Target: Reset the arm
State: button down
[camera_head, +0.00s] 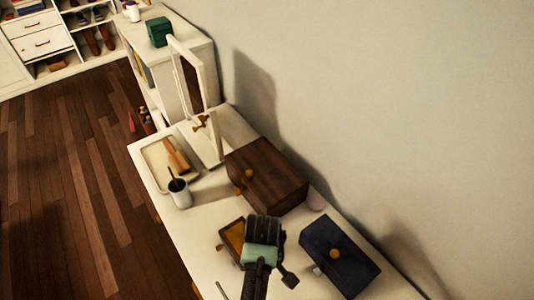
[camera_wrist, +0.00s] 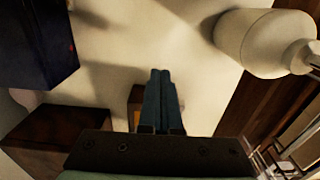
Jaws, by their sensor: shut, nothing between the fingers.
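My gripper (camera_head: 264,230) is over the white tabletop in the head view, near the table's front part, with my dark arm running up from the bottom edge. In the wrist view its two blue-grey fingers (camera_wrist: 160,78) are pressed together with nothing between them. The fingertips point at the pale surface and appear clear of the objects around them. In the head view, the gripper partly overlaps a small wooden box (camera_head: 233,240) and lies left of a dark blue box (camera_head: 345,262) with an orange knob.
A brown wooden box (camera_head: 270,178) stands behind my gripper, by the wall. A cup (camera_head: 180,196), a tray (camera_head: 151,160) and a white frame (camera_head: 218,142) stand farther back. The wrist view shows a white bottle (camera_wrist: 262,42) at right. Open wooden floor (camera_head: 70,220) lies left.

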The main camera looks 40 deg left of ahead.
jog(key=r, duration=0.5)
jog(key=shift+a, duration=0.25)
